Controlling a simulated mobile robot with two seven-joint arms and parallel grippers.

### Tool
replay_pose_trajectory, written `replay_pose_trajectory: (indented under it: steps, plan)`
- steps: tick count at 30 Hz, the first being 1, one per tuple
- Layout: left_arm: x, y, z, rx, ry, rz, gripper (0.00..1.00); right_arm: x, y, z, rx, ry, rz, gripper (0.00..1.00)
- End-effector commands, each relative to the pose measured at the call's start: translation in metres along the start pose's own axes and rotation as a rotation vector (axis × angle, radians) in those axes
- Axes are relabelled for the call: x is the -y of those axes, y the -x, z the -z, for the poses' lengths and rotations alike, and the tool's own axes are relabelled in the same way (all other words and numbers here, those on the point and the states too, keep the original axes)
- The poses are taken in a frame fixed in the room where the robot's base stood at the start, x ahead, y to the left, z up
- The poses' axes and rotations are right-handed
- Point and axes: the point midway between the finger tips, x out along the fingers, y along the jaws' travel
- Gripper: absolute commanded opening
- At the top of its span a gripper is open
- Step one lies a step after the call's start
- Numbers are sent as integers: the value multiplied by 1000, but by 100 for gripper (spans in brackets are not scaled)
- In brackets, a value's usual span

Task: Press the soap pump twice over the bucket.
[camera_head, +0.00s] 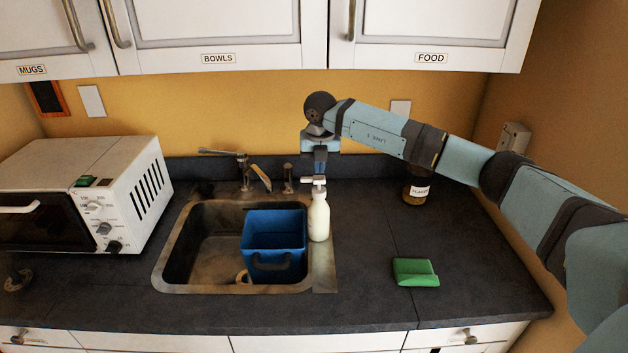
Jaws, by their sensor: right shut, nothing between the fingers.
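The soap pump (319,216) is a cream-white bottle with a pale pump head. It stands upright on the sink's right rim, beside the bucket. The blue bucket (274,229) sits in the right part of the sink, with a dark handle on its front. My right gripper (320,172) points down directly above the pump head, its fingers shut with nothing between them. Its tips are at or very near the pump head; I cannot tell whether they touch. My left gripper is not in view.
The sink (200,245) has a tap (243,172) behind it. A toaster oven (95,195) stands at left. A jar (417,188) and a green sponge (415,272) are on the right counter. Labelled cupboards (225,35) hang above. The counter at front right is clear.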

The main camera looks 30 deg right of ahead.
Motion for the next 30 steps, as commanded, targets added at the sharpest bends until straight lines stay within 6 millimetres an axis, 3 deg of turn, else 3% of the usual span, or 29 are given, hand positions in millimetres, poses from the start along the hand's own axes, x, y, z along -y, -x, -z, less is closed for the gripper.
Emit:
replay_pose_trajectory:
  steps: [30]
  plan:
    - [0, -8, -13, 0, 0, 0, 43, 0, -26, 4, 0, 0, 0, 0]
